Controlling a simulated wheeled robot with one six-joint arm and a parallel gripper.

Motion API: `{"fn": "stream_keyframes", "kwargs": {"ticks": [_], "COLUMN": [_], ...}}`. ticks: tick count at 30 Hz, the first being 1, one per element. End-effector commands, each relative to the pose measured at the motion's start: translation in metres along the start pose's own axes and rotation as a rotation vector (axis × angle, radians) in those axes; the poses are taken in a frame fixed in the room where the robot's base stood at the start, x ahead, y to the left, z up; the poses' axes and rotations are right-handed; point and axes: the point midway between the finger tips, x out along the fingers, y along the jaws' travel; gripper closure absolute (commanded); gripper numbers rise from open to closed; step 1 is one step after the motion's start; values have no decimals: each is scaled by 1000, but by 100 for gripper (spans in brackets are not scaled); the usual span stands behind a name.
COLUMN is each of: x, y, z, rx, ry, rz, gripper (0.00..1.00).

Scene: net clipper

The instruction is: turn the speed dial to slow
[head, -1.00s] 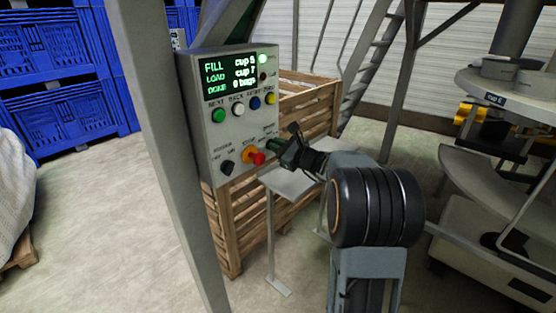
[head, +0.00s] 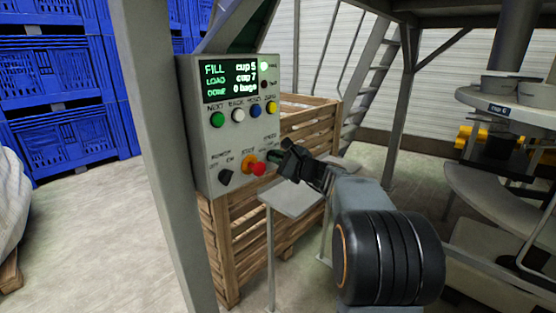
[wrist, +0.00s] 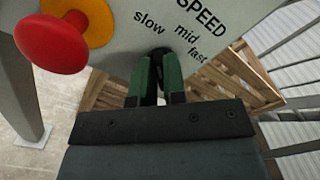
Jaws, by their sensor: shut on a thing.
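The speed dial is mostly hidden between the green fingertips of my gripper (wrist: 157,58), at the lower edge of the grey panel face. In the wrist view the lettering SPEED (wrist: 202,14), slow, mid and fast stands above the fingers; slow is left of them, mid and fast to the right. My gripper is shut on the dial. I cannot tell which mark its pointer faces. In the head view my gripper (head: 276,156) reaches the lower right of the control panel (head: 232,145).
A red stop button (wrist: 52,42) on an orange collar sits close left of my fingers. A black knob (head: 225,177) is further left. The panel hangs on a grey post (head: 172,150). A wooden crate (head: 232,240) stands behind, and a small metal shelf (head: 300,200) is below my gripper.

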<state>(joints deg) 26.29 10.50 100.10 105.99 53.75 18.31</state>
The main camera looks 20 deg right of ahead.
Motion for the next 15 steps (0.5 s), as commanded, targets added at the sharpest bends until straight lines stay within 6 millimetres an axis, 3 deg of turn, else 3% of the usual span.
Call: {"fn": "stream_keyframes", "kwargs": {"ticks": [4, 5, 6, 12, 15], "x": [0, 0, 0, 0, 0], "y": [0, 0, 0, 0, 0], "z": [0, 0, 0, 0, 0], "rx": [-3, -3, -3, -2, -1], "ry": [1, 1, 1, 1, 0], "rz": [1, 1, 1, 0, 0], "gripper": [100, 87, 84, 64, 63]}}
